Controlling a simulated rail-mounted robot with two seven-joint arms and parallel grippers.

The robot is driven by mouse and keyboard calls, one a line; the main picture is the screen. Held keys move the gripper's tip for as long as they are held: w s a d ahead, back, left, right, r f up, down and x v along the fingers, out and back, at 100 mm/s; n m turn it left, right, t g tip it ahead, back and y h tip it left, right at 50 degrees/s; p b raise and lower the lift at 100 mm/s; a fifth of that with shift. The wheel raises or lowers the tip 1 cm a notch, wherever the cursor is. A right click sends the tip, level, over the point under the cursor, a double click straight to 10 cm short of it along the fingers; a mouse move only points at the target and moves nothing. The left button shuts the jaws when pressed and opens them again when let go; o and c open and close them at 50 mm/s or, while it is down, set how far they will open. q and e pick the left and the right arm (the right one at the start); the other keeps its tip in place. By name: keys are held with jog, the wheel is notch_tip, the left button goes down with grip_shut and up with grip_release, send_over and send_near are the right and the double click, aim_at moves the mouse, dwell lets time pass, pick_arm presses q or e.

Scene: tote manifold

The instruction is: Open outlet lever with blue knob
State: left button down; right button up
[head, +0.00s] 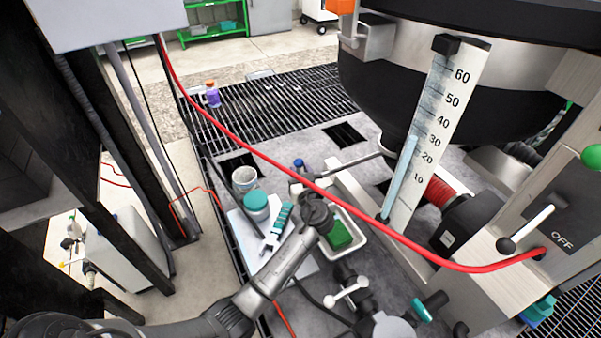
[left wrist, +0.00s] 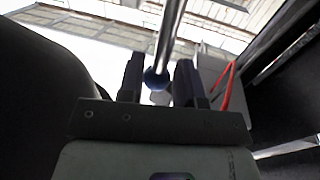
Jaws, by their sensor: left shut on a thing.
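The outlet lever (head: 350,165) is a thin metal rod running left from below the big black vessel. In the left wrist view the rod (left wrist: 170,35) comes down from the top edge and ends in a dark blue knob (left wrist: 156,79). My left gripper (left wrist: 158,82) has a finger on each side of the knob and is shut on it. In the head view my left gripper (head: 304,186) is at the rod's left end, and the knob cannot be made out clearly there. My right gripper is in neither view.
A graduated level gauge (head: 425,130) stands right of the lever. A red hose (head: 255,152) crosses above my left arm. Below are a white tray (head: 357,243) with a green item, a teal-lidded jar (head: 256,205), a white cup (head: 244,179) and a white-handled valve (head: 346,292).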

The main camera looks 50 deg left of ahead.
pick_arm(q)
jog(key=c, duration=1.1)
grip_release()
jog(key=p+v, duration=0.1)
jog(key=v, duration=1.3)
